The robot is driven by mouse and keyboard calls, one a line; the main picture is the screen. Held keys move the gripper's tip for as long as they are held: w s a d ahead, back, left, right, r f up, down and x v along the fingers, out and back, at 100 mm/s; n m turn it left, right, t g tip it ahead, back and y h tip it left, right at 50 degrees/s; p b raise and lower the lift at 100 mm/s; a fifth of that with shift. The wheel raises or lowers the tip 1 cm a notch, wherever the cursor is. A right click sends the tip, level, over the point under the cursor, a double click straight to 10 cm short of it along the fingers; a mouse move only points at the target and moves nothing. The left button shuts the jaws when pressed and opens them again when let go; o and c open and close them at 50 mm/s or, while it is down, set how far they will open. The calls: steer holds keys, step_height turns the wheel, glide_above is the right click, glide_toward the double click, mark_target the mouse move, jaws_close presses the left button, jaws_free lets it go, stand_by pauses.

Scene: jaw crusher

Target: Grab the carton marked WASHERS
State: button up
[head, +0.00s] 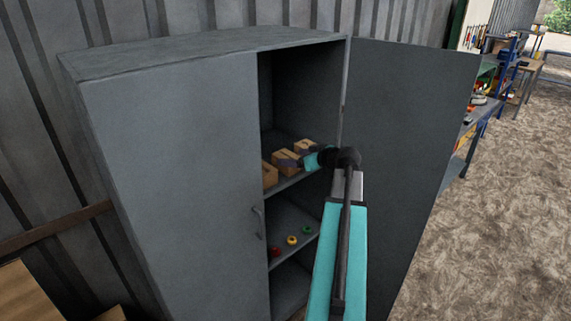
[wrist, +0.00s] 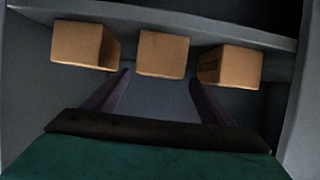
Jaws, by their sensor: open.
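Three brown cartons stand in a row on a cabinet shelf: a near one (head: 270,175), a middle one (head: 286,162) and a far one (head: 304,146). In the wrist view they are a left carton (wrist: 82,45), a middle carton (wrist: 162,54) and a right carton (wrist: 231,66). The right one bears dark lettering on its side, too blurred to read; I cannot tell which is marked WASHERS. My gripper (wrist: 159,77) is open and empty, its dark fingers pointing towards the middle carton. In the head view my gripper (head: 303,158) is at the cartons' shelf, partly covering them.
The grey cabinet has its left door (head: 175,170) shut and its right door (head: 410,150) open beside my arm. A lower shelf holds a red (head: 275,252), a yellow (head: 292,240) and a green (head: 307,229) small item. A workbench (head: 485,105) stands at the far right.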

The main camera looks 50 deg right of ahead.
mark_target(288, 156)
steer(key=shift+p+x, duration=1.05)
steer(key=shift+x, duration=0.05)
steer(key=shift+p+x, duration=0.7)
steer(key=shift+x, duration=0.8)
steer(key=shift+d+f, duration=0.1)
steer(key=shift+s, duration=0.1)
steer(key=c, duration=1.6)
steer(key=shift+r, duration=0.2)
